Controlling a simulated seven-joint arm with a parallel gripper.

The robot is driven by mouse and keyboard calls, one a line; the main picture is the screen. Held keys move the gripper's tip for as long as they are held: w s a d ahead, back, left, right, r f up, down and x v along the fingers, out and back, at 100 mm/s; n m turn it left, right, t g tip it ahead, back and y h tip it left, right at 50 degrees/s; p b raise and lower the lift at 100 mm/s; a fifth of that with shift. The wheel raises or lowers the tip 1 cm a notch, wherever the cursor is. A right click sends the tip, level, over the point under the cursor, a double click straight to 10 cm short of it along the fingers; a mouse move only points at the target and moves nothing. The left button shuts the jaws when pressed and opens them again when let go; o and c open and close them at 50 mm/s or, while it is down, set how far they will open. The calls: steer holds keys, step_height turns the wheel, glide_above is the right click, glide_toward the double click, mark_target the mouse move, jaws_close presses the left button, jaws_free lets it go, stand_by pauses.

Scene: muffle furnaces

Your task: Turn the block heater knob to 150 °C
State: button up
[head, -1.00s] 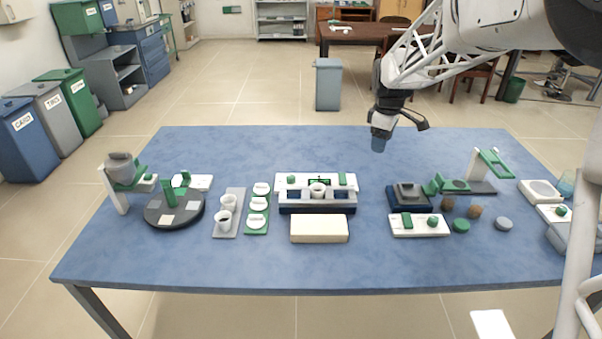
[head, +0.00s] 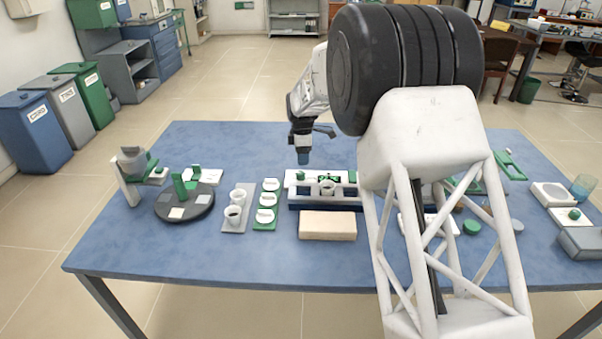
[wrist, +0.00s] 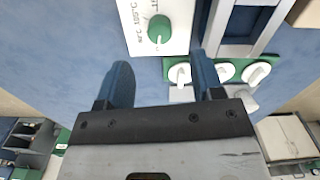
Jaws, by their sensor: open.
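The block heater, a long white panel (head: 318,189) with a dark blue front, stands mid-table in the head view. Its round green knob (head: 300,176) is near the panel's left end. The wrist view shows the knob (wrist: 158,28) at top centre, with a white pointer line towards the picture's bottom. Upside-down print beside it (wrist: 137,22) is only partly legible. My gripper (head: 304,157) hangs above or behind the knob, pointing down. In the wrist view its two blue fingers (wrist: 163,80) are apart with nothing between them; the knob lies beyond the tips, untouched.
My arm hides things at right.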

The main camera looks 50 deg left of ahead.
mark_target(301, 173)
steer(key=shift+s+a+f, duration=0.15)
steer(key=shift+a, duration=0.05)
steer(key=shift+f, duration=0.1)
steer(key=shift+f, duration=3.8)
steer(key=c, duration=0.9)
